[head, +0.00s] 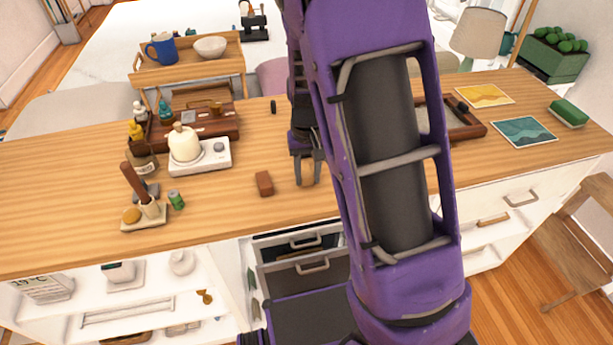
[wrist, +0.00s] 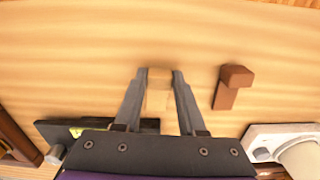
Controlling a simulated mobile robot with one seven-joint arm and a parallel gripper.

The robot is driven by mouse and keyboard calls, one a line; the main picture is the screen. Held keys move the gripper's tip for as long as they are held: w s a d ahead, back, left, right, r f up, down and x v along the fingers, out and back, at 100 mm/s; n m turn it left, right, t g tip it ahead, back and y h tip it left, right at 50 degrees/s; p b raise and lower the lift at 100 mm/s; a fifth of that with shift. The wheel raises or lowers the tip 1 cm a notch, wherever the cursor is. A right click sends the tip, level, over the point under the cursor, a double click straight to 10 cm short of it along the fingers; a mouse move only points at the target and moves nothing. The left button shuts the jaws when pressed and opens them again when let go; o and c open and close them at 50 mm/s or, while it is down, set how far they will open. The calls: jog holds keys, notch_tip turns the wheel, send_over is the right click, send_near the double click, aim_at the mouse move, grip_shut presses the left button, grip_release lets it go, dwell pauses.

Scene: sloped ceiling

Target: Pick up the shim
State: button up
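The shim looks like a small light-tan wooden piece (wrist: 158,98), close in colour to the tabletop. In the wrist view it fills the gap between the fingertips of my gripper (wrist: 160,76), with a finger against each side. In the head view my gripper (head: 306,172) points down at the wooden counter (head: 230,225), just right of a red-brown block (head: 264,183). The shim is hard to make out there between the fingers. Whether it rests on the counter or is slightly lifted is not clear. The block also shows in the wrist view (wrist: 233,87), apart from the right finger.
My arm hides part of a wooden tray (head: 468,131). The counter's front middle is clear.

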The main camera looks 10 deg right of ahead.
aim_at(308, 176)
grip_shut()
notch_tip(308, 176, up, 10)
jog(key=p, duration=0.1)
dwell(0.4)
